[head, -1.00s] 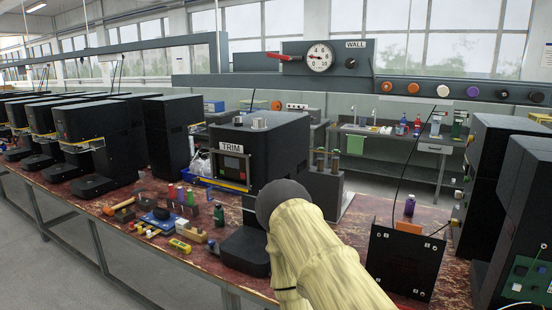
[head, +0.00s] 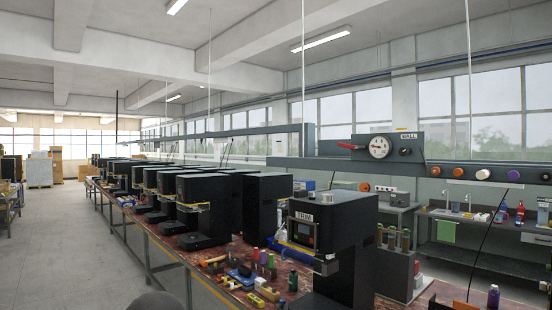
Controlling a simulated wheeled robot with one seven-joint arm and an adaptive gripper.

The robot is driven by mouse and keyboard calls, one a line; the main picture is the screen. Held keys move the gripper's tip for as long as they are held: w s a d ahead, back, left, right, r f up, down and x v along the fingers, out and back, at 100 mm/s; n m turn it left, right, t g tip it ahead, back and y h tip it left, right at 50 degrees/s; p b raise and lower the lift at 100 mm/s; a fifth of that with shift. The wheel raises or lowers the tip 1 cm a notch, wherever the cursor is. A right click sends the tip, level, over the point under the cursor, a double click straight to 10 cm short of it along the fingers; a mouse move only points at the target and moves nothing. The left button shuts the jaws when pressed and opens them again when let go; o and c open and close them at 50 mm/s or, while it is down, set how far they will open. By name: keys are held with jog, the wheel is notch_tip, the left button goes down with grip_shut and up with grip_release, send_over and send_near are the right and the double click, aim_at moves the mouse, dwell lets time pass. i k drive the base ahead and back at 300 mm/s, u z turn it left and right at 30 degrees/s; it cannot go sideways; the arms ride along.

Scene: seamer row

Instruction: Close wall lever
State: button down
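The wall lever (head: 348,146) is a red handle on a dark panel (head: 407,155) with a WALL label, right of the middle in the head view. The lever lies nearly level and points left. The panel is beyond the long workbench. My gripper is not in view; only a dark rounded piece of my arm shows at the bottom edge, far from the lever.
A workbench (head: 164,245) carries a row of black machines; the nearest is labelled TRIM (head: 320,245). Small tools and bottles lie on its near edge. A sink bench (head: 480,258) stands at the right. The floor (head: 75,250) at the left is clear.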

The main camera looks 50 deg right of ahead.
aim_at(342, 145)
jog(key=u, duration=0.45)
jog(key=i, duration=1.7)
jog(key=z, duration=1.2)
jog(key=i, duration=1)
jog(key=z, duration=1.05)
